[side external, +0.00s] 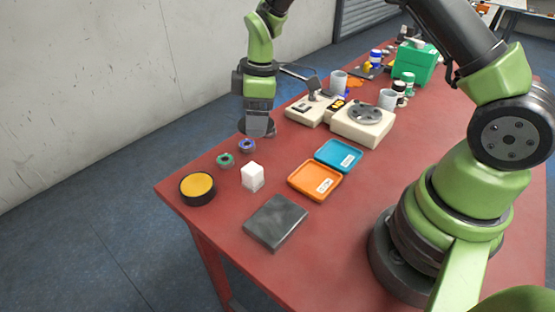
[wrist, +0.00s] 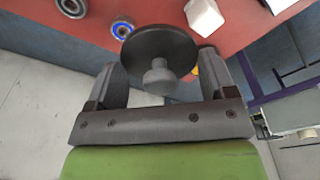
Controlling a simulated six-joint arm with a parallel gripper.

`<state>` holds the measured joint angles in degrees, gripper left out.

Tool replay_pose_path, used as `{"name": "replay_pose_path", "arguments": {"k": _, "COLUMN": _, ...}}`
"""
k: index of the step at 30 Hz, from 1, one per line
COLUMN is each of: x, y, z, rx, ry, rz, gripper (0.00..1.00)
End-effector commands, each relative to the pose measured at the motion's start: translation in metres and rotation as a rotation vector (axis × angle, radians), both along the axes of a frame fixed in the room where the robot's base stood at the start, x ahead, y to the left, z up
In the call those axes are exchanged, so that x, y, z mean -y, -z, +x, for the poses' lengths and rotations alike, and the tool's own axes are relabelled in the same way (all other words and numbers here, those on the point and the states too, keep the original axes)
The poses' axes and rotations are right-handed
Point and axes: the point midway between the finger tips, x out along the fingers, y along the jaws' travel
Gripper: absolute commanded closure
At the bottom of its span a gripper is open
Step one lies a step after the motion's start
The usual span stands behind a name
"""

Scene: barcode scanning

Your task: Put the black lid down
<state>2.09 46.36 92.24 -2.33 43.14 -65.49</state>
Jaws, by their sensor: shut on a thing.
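My gripper (side external: 259,122) points down over the far left part of the red table. It is shut on the black lid (wrist: 150,45), a dark round disc with a grey knob (wrist: 159,78) that shows between the two fingers in the wrist view. In the side view the lid (side external: 246,127) is a dark shape at the fingertips, mostly hidden by them. It looks held above the table, but the height is hard to judge. A round black container with a yellow top (side external: 198,187) stands near the table's left corner.
A blue-centred ring (side external: 247,146), a green-centred ring (side external: 226,159) and a white block (side external: 252,177) are close by. Orange (side external: 315,180) and blue (side external: 339,155) trays, a dark grey slab (side external: 275,222) and a beige scale (side external: 362,123) stand further right. Bare red table lies between them.

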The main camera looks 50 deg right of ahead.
Motion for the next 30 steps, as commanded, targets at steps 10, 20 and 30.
{"name": "replay_pose_path", "arguments": {"k": 10, "x": 0.043, "y": 0.03, "z": -0.031, "rx": -0.003, "ry": 0.007, "rz": -0.005, "gripper": 0.46}}
{"name": "replay_pose_path", "arguments": {"k": 20, "x": 0.042, "y": 0.075, "z": -0.03, "rx": 0.0, "ry": 0.008, "rz": -0.004, "gripper": 0.46}}
{"name": "replay_pose_path", "arguments": {"k": 30, "x": 0.042, "y": 0.106, "z": -0.029, "rx": 0.004, "ry": 0.007, "rz": -0.007, "gripper": 0.46}}
